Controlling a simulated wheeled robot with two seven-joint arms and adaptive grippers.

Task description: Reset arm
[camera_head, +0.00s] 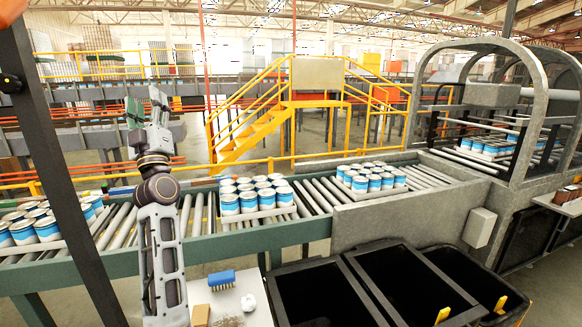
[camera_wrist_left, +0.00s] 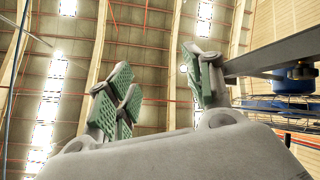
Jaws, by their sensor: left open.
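My left gripper (camera_head: 146,108) is raised upright in the head view, above the roller conveyor (camera_head: 316,193) and left of its middle. Its green-padded fingers point up. In the left wrist view the left gripper (camera_wrist_left: 165,95) has its fingers spread apart with nothing between them, and the roof shows behind. It touches nothing that I can see. My right gripper is not in either view.
Groups of blue-and-white cans (camera_head: 257,200) stand on the conveyor, with more at the left and right. Black bins (camera_head: 390,280) stand in front. A grey arched machine (camera_head: 535,110) stands right.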

